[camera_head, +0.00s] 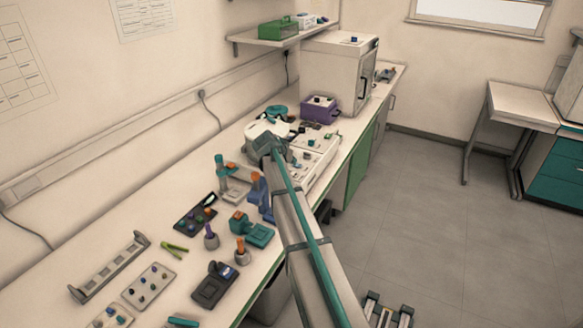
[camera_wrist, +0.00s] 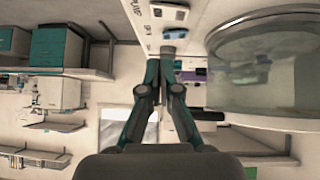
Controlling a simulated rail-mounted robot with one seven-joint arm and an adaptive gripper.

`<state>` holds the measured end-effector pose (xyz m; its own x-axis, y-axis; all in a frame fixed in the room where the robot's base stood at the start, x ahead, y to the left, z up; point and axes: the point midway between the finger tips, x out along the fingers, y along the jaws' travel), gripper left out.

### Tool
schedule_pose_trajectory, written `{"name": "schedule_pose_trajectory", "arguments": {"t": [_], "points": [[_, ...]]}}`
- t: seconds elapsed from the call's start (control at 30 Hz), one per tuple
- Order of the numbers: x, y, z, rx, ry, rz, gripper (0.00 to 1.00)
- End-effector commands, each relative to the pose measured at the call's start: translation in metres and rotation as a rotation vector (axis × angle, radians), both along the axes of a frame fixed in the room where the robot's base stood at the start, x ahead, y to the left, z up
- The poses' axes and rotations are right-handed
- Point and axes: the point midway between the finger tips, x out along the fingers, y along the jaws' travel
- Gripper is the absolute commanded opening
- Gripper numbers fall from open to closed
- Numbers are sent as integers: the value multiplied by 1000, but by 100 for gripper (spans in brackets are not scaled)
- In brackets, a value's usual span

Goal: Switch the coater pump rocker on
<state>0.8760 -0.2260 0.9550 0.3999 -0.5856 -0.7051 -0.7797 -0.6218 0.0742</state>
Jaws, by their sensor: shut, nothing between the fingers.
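The coater (camera_head: 318,157) is a pale box on the bench, partly hidden behind my arm in the head view. In the wrist view its pale front panel (camera_wrist: 200,12) is at the top, with a large clear glass chamber (camera_wrist: 265,62) at the right.
A purple box (camera_head: 319,109) and a large white cabinet (camera_head: 340,72) stand behind the coater. Several tools and racks cover the near bench, including a dark tray (camera_head: 196,214) and a teal device (camera_head: 252,231). The floor to the right is open.

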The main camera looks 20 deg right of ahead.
Motion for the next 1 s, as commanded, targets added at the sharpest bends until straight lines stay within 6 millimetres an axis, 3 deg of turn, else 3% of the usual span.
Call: {"name": "schedule_pose_trajectory", "arguments": {"t": [0.2,0.5,1.0], "points": [[-27,25,28,1,-3,1,0],[-44,43,55,1,0,2,0],[-45,45,58,1,1,1,0]]}}
